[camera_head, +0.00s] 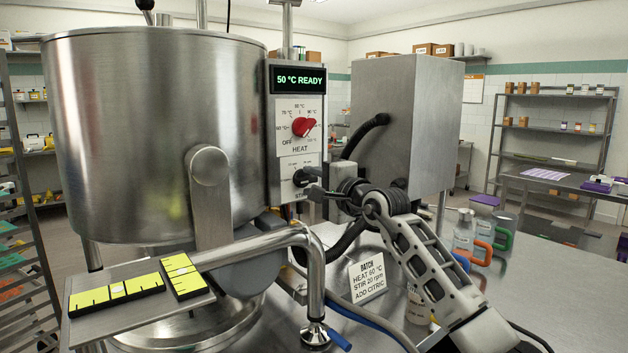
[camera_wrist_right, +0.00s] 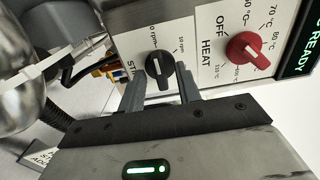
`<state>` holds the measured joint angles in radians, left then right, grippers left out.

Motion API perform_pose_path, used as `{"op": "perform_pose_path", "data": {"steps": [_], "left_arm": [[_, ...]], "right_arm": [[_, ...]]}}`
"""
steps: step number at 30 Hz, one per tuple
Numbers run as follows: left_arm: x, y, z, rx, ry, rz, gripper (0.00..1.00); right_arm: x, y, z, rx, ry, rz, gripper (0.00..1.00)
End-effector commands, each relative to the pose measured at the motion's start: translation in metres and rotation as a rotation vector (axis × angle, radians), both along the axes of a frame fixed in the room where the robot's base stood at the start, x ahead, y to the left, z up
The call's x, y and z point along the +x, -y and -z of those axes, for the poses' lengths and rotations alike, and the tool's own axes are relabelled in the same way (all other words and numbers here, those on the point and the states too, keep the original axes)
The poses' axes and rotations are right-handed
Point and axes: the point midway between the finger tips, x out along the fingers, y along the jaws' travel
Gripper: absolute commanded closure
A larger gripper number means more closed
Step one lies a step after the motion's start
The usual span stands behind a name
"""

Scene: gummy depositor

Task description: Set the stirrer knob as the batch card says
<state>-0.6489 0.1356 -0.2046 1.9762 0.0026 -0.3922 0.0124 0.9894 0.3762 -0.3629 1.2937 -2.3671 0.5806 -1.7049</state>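The black stirrer knob (camera_wrist_right: 159,64) is on the white STIR plate, below the red heat knob (camera_head: 303,127). It also shows partly in the head view (camera_head: 300,178), half hidden by my right gripper (camera_head: 311,188). In the wrist view my right gripper (camera_wrist_right: 161,86) is open. Its two fingers point at the knob, with a tip near each side; I cannot tell whether they touch it. The batch card (camera_head: 367,279) stands on the table and reads "STIR 20 rpm". The knob's exact setting is too small to tell. My left gripper is not in view.
A green display (camera_head: 299,80) above the knobs reads READY. The big steel kettle (camera_head: 156,135) stands left of the panel. A bent steel pipe (camera_head: 262,243) runs in front.

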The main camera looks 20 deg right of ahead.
Motion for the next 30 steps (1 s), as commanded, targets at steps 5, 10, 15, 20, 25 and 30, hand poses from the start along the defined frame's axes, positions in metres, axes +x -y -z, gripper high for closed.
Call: {"op": "perform_pose_path", "data": {"steps": [5, 10, 15, 20, 25, 30], "left_arm": [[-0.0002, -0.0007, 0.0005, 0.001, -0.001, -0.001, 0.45], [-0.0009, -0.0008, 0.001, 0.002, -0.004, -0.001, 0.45], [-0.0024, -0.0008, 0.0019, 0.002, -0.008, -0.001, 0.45], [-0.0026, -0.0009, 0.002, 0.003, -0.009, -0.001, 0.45], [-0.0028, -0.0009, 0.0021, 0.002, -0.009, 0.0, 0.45], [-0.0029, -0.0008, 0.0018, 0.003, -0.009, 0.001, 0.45]], "right_arm": [[0.0003, -0.0003, 0.0, 0.0, 0.001, 0.0, 0.66], [0.0002, -0.0002, -0.0001, 0.001, 0.001, 0.0, 0.97], [0.0001, -0.0001, -0.0001, 0.001, 0.001, 0.0, 1.0], [0.0, 0.0, -0.0001, 0.016, -0.005, 0.0, 1.0], [-0.0001, 0.0001, 0.0, 0.07, -0.025, 0.0, 1.0], [0.0, 0.0002, 0.0002, 0.175, -0.063, 0.0, 1.0]]}}
